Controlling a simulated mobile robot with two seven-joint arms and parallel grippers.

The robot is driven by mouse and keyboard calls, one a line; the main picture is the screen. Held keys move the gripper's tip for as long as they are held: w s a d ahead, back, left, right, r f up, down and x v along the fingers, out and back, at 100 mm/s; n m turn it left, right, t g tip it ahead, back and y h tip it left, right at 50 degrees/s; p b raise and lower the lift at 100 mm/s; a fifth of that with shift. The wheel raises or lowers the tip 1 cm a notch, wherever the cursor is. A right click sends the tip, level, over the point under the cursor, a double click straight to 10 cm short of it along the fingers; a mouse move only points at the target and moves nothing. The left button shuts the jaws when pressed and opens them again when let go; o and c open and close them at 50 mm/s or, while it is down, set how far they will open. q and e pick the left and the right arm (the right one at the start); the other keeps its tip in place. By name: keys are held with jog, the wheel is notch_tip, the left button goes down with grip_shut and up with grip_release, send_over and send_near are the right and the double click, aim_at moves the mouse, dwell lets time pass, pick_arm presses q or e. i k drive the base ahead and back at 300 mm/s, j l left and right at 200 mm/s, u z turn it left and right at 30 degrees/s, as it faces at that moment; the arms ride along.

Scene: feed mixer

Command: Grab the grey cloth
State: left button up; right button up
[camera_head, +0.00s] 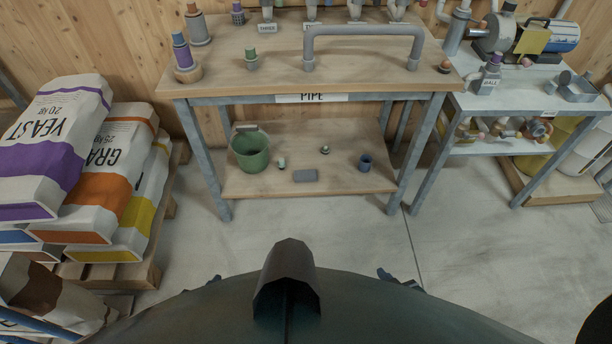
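A small grey folded piece that looks like the grey cloth (305,175) lies flat on the lower shelf of the pipe table, near its front edge. Nothing touches it. My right gripper (400,280) shows only as small dark parts behind the rim of my own body, well in front of and to the right of the shelf. A small dark tip at left, likely my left gripper (213,280), barely shows. Both are far from the cloth. My body hides most of both, so their openings cannot be made out.
The lower shelf (240,188) also holds a green bucket (252,156), a blue cup (365,163) and two small fittings. The tabletop (290,78) overhangs it, with legs at the corners. Feed sacks (95,165) on a pallet stand left. The concrete floor in front is clear.

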aim_at(301, 175)
jog(key=i+j+z, duration=0.2)
jog(key=j+z, duration=0.2)
jog(key=i+j+z, duration=0.15)
jog(key=j+z, duration=0.2)
jog(key=i+z, duration=0.15)
jog(key=i, duration=0.6)
jog(key=i+j+z, duration=0.15)
jog(key=i, duration=0.55)
